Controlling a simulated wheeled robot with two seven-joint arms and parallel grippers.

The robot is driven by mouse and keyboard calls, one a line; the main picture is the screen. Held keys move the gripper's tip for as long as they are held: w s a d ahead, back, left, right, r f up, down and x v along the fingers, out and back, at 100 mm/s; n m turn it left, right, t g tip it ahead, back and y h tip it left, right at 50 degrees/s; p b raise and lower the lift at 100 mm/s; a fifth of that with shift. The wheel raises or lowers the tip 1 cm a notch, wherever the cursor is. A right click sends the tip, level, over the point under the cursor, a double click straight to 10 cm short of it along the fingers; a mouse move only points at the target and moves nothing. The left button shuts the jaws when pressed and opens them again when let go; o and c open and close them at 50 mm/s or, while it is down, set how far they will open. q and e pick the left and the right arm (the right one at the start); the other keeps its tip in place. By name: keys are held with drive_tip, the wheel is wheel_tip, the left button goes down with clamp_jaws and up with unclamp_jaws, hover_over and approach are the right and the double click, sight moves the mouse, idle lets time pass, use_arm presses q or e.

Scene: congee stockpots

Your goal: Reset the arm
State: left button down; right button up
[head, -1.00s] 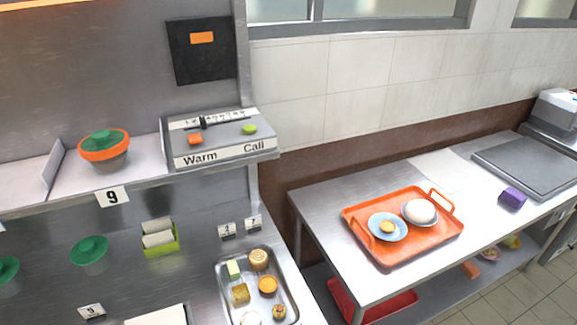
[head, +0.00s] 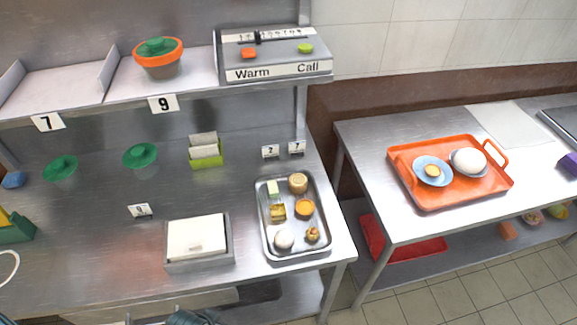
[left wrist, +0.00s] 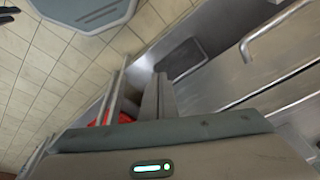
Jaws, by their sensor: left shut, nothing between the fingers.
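My left gripper (left wrist: 158,98) shows in the left wrist view, its two fingers together with nothing between them. It hangs clear of any object, with floor tiles and metal counter surfaces around it. In the head view only a part of my arm shows at the bottom edge, and the fingers there cannot be made out. My right gripper is in neither view.
The steel counter holds a food tray (head: 262,225), a paper box (head: 168,262) and green-lidded bowls (head: 141,157). An orange tray (head: 430,200) with dishes sits on the right table (head: 365,135).

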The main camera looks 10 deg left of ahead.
use_arm(q)
drive_tip(key=s+a+f+g+b, duration=0.1)
drive_tip(key=s+f+b, duration=0.3)
drive_tip(key=f, duration=1.4)
drive_tip(key=s+f+g+b, duration=0.1)
drive_tip(key=s+f, duration=0.6)
drive_tip(key=f, duration=1.1)
drive_tip(key=s+a+f+b, duration=0.2)
drive_tip(key=s+f, duration=0.6)
drive_tip(key=s, duration=0.2)
drive_tip(key=shift+a+f, duration=0.2)
drive_tip(key=shift+f, duration=0.1)
